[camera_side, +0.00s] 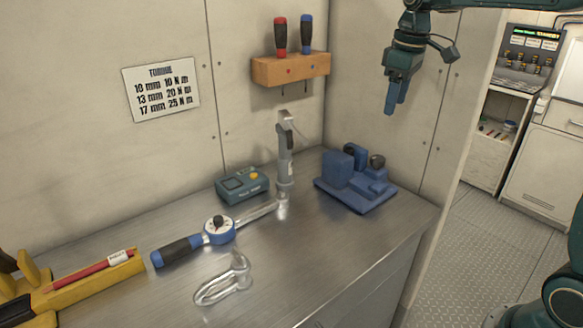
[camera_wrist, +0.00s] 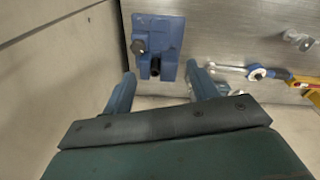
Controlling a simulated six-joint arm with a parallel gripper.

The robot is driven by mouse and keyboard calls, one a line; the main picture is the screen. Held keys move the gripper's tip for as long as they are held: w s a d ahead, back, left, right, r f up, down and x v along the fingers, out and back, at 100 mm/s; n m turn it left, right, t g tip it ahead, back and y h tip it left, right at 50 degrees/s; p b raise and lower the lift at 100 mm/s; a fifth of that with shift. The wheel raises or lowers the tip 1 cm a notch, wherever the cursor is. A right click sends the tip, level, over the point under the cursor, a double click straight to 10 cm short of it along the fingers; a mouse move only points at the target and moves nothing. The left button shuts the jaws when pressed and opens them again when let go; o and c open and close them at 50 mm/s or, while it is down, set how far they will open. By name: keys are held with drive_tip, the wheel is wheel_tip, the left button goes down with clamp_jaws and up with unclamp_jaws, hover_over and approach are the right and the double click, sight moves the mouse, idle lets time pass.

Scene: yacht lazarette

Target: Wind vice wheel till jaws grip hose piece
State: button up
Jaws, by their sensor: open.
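The blue vice (camera_side: 345,172) sits on its flat base at the back right of the steel bench, and it also shows in the wrist view (camera_wrist: 172,35). A dark round knob, probably the wheel (camera_side: 377,161), is on its right side. The wrist view shows a dark round knob (camera_wrist: 138,46) and a black tube-like end (camera_wrist: 155,67) on the vice. I cannot tell for sure which of these is the hose piece, nor whether the jaws touch it. My gripper (camera_side: 396,102) hangs above and right of the vice, apart from it. Its fingers (camera_wrist: 164,88) are spread and empty.
A torque wrench (camera_side: 180,250), green box (camera_side: 242,186), grey upright tool (camera_side: 285,150), shackle (camera_side: 225,285) and yellow holder (camera_side: 95,287) occupy the bench left of the vice. A wooden rack (camera_side: 290,69) with two screwdrivers is on the wall. The vice's front is clear.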

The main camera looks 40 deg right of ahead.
drive_tip(key=n+g, duration=0.1)
hover_over(378, 157)
wheel_tip(378, 157, down, 5)
drive_tip(key=shift+r, duration=0.15)
wheel_tip(378, 157, down, 14)
drive_tip(key=shift+r, duration=0.1)
idle(0.6)
drive_tip(key=c, duration=1)
